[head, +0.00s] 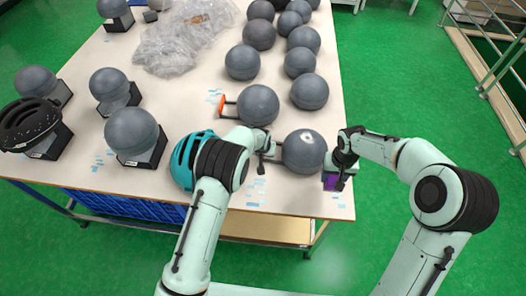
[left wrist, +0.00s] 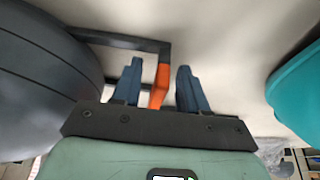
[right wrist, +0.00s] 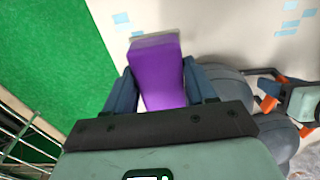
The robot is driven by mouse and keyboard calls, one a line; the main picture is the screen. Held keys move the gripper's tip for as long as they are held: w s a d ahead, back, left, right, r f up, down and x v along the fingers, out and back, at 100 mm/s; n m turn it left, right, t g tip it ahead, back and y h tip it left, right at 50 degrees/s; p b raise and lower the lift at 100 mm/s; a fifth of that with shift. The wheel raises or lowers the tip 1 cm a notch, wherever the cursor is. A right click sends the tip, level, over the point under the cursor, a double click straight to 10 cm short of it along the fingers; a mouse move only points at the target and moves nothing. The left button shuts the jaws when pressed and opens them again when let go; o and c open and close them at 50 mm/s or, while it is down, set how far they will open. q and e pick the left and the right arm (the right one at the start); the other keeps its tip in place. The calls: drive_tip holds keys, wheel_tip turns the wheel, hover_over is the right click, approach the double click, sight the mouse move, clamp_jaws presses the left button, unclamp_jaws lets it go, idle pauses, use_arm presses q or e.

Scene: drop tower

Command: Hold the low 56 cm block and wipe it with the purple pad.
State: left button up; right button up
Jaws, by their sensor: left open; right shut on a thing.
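A dark grey round block (head: 303,152) stands near the table's front right edge, a pale worn patch on its face; I cannot read a size on it. My left gripper (head: 268,150) is at its left side. In the left wrist view, the open fingers (left wrist: 158,75) stand either side of the orange grip (left wrist: 160,85) of a dark bracket beside the block (left wrist: 45,80). My right gripper (head: 340,170) is shut on the purple pad (head: 331,182), right of the block and apart from it. The pad (right wrist: 157,75) shows clearly between the right fingers.
A teal helmet (head: 183,160) lies just left of my left arm. Another grey block (head: 258,105) with an orange handle (head: 222,103) stands behind. Several grey balls fill the back right. Crumpled clear plastic (head: 178,45) lies at the back. Blue-white labels dot the table (head: 200,85).

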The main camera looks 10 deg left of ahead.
use_arm(q)
clamp_jaws()
idle(1.4)
